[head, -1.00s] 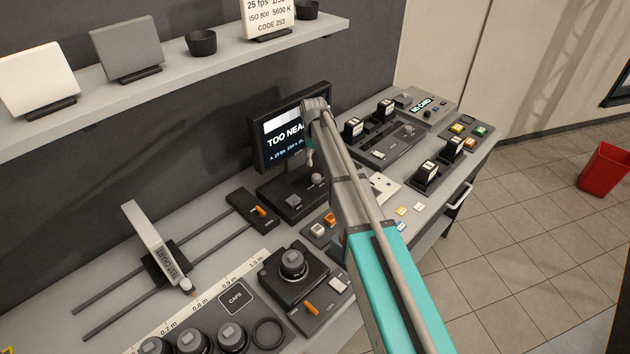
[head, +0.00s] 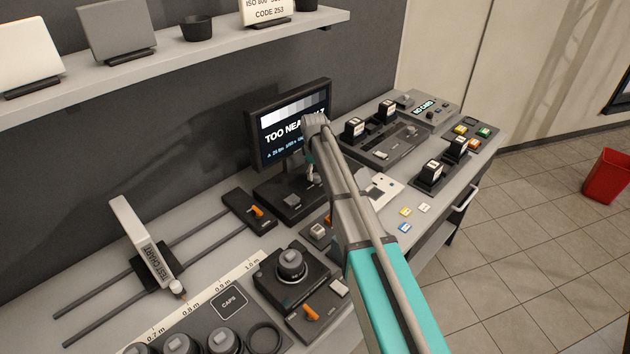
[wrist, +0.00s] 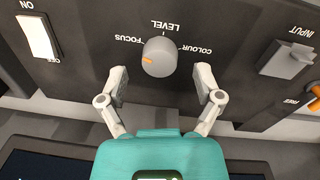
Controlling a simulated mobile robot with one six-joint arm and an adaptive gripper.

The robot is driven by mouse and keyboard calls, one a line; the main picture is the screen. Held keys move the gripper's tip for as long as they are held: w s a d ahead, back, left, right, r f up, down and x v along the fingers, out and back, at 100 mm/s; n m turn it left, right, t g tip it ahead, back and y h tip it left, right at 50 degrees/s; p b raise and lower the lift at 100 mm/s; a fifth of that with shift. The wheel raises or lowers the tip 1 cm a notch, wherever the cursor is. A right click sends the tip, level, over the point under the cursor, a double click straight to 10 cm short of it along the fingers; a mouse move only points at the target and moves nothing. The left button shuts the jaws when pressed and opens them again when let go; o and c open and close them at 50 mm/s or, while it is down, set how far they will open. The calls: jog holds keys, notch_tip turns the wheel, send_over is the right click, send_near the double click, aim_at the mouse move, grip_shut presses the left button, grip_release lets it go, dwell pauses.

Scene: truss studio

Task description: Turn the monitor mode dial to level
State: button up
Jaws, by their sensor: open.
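The monitor mode dial (wrist: 160,57) is a round grey knob in the wrist view, with FOCUS, LEVEL and COLOUR lettered around it upside down. Its orange mark is on its left side, on the FOCUS side and away from LEVEL. My gripper (wrist: 161,78) is open, with one finger to each side of the dial and visible gaps between them. In the head view my gripper (head: 310,174) is over the dark base (head: 272,191) of the monitor (head: 262,150). The screen reads "TOO NEA…", partly hidden by my arm.
In the wrist view a white ON switch (wrist: 38,36) is at left and a grey INPUT knob (wrist: 287,60) at right. An orange lever unit (head: 248,210) stands left of the monitor base. A control panel (head: 385,140) lies to the right.

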jog(key=shift+f+b, duration=0.7)
jog(key=shift+f, duration=0.3)
jog(key=shift+c, duration=0.2)
jog(key=c, duration=1.1)
jog(key=shift+a, duration=0.1)
